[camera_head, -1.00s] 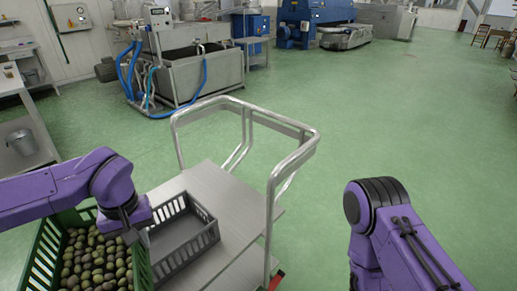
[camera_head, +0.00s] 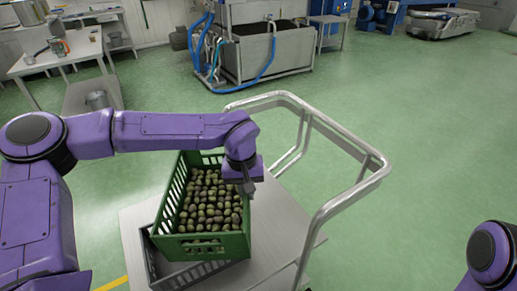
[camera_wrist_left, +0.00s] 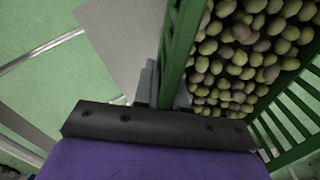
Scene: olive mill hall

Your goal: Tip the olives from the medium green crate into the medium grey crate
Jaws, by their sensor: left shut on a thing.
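The green crate (camera_head: 205,246), full of green and dark olives (camera_head: 208,203), is over the grey crate on the cart and hides most of it. It looks roughly level; I cannot tell whether it touches the grey crate. The grey crate (camera_head: 188,278) shows only at its left and front edges. My left gripper (camera_head: 247,186) is shut on the right-hand wall of the green crate. In the left wrist view that wall (camera_wrist_left: 183,45) runs up from the jaws, with olives (camera_wrist_left: 240,50) beside it. My right gripper is out of view.
The cart's metal deck (camera_head: 270,220) has bare room right of the crates, with a tubular handle (camera_head: 345,205) beyond. Green floor is open at the right.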

